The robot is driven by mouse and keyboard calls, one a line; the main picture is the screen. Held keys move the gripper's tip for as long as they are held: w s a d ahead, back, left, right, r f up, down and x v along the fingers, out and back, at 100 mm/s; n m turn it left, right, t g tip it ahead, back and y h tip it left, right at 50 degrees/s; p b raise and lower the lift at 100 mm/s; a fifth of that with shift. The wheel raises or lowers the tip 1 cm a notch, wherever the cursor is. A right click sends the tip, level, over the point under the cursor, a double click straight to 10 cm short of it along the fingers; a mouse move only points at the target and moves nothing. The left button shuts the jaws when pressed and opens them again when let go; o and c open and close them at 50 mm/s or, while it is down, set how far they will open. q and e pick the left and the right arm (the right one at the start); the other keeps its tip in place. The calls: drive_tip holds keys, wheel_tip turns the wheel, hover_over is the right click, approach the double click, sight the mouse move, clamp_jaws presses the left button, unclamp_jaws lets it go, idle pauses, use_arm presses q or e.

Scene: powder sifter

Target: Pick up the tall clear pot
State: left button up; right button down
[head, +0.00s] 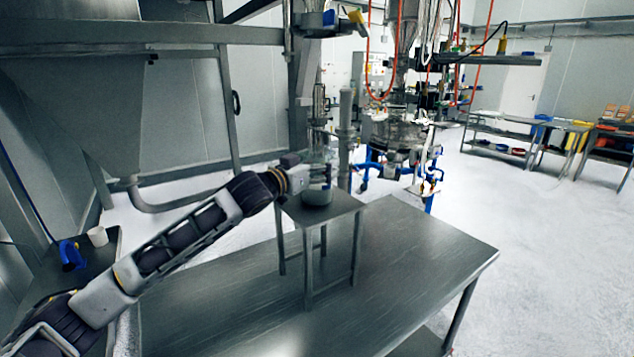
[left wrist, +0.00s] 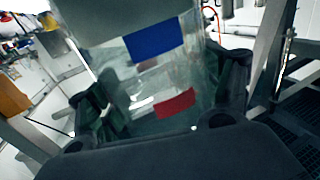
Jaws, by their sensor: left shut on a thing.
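The tall clear pot (left wrist: 168,72) fills the middle of the left wrist view. It is see-through, with a blue patch and a red patch on its side, and it looks tilted in that view. My left gripper (left wrist: 163,100) has a dark finger on each side of the pot and is shut on it. In the head view my left gripper (head: 322,178) is over the small metal stand (head: 345,206), and the pot is hard to make out there. I cannot tell whether the pot touches anything below it. My right gripper is in neither view.
A grey round piece (head: 317,195) sits on the small stand, just under the gripper. The stand is on a large steel table (head: 420,255) whose right part is clear. A blue object (head: 71,254) and a white cup (head: 97,236) are at the far left. Processing equipment (head: 400,135) stands behind.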

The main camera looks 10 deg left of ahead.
use_arm(q)
drive_tip(key=shift+c, duration=0.9)
wheel_tip(320, 180, up, 10)
idle(0.7)
